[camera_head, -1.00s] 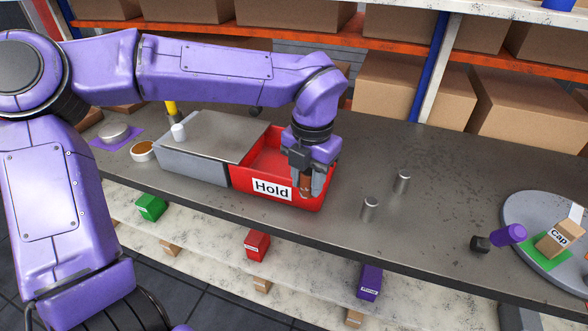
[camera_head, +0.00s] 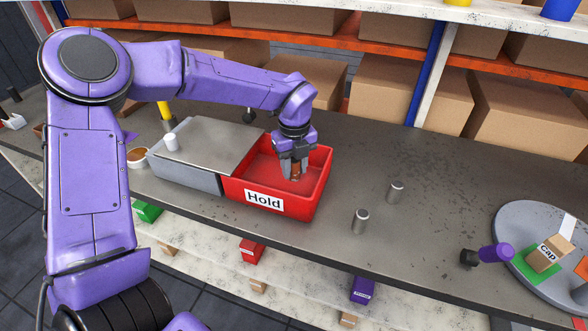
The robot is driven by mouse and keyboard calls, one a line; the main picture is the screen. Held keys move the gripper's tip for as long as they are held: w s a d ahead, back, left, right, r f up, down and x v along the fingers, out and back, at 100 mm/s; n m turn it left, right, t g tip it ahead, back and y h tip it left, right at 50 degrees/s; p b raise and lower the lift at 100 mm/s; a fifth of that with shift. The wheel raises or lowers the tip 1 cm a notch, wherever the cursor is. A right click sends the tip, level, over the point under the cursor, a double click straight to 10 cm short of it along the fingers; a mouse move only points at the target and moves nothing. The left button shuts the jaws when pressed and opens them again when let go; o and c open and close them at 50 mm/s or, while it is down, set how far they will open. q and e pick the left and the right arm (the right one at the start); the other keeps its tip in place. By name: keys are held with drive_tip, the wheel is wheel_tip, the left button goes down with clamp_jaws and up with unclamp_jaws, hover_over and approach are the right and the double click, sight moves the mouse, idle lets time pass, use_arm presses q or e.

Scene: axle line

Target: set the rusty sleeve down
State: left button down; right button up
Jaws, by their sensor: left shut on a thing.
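My left gripper (camera_head: 295,170) points down over the red bin (camera_head: 318,196) labelled "Hold". It is shut on the rusty sleeve (camera_head: 296,173), a small brown cylinder that shows between the fingers. The sleeve is inside the bin's outline; I cannot tell whether it touches the bin floor. The fingers hide part of the sleeve. My right gripper is not in view.
Two metal cylinders (camera_head: 361,221) (camera_head: 396,191) stand right of the bin. A round grey turntable (camera_head: 510,222) is at the far right.

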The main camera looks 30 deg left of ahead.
sight(294, 174)
use_arm(q)
drive_tip(key=f, duration=0.3)
drive_tip(key=shift+w+a+f+p, duration=0.25)
drive_tip(key=shift+w+a+p, duration=0.05)
drive_tip(key=shift+w, duration=0.1)
drive_tip(key=shift+w+f, duration=0.1)
drive_tip(key=shift+f, duration=0.35)
drive_tip(key=shift+f, duration=0.15)
drive_tip(key=c, duration=0.8)
unclamp_jaws()
drive_tip(key=shift+o, duration=0.2)
drive_tip(key=shift+r, duration=0.45)
wheel_tip(294, 174, up, 11)
drive_tip(key=shift+f+b, duration=0.1)
drive_tip(key=shift+b, duration=0.75)
drive_tip(key=shift+r, duration=0.4)
